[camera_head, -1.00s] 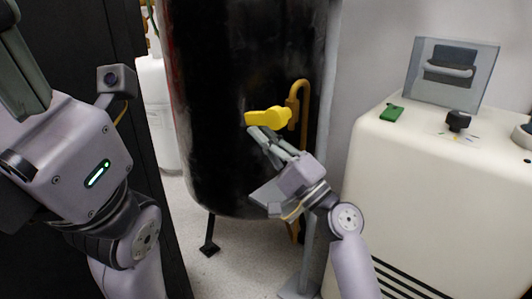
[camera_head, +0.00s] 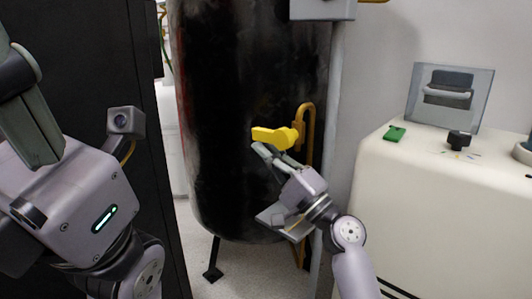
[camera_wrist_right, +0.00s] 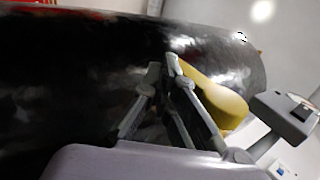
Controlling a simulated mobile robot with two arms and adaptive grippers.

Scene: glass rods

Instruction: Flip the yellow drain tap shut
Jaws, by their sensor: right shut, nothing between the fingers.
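The yellow drain tap (camera_head: 275,136) sits on the front of a black tank (camera_head: 235,195), beside a brown-yellow pipe. Its handle points left, roughly level. My right gripper (camera_head: 261,149) is shut and empty, with its fingertips just below the handle. In the right wrist view the tap (camera_wrist_right: 218,102) lies right beside the shut fingertips (camera_wrist_right: 163,66), partly behind one finger; I cannot tell whether they touch. My left gripper (camera_head: 32,115) is at the left edge, far from the tap, partly cut off; its opening cannot be judged.
The bent pipe (camera_head: 309,125) runs close to the right of the tap. A cream cabinet (camera_head: 430,200) stands at the right, with a black knob (camera_head: 459,140) and a green piece (camera_head: 395,133) on top. A dark panel (camera_head: 90,60) stands at the left.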

